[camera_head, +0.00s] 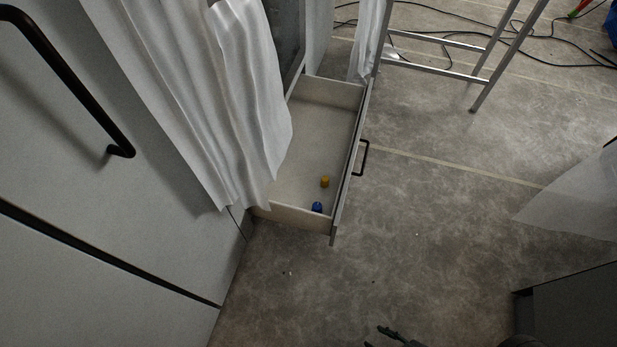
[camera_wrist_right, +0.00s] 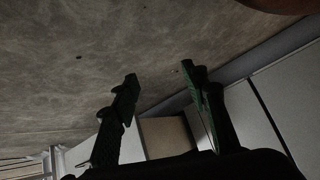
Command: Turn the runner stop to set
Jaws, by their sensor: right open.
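An open drawer (camera_head: 348,170) with a pale interior sticks out from the cabinet in the head view. I cannot tell whether either is the runner stop, nor how a stop is set. My right gripper (camera_head: 388,335) just shows at the bottom edge, well apart from the drawer. In the right wrist view its two dark fingers (camera_wrist_right: 160,78) are spread with nothing between them, and part of the drawer (camera_wrist_right: 165,137) shows beyond. My left gripper is out of view.
White cloth (camera_head: 245,90) hangs over the cabinet and beside the drawer's near-left corner. A dark handle (camera_head: 70,85) is on the cabinet front at left. A metal ladder-like frame (camera_head: 480,75) and cables stand behind. The concrete floor (camera_head: 420,210) right of the drawer is clear.

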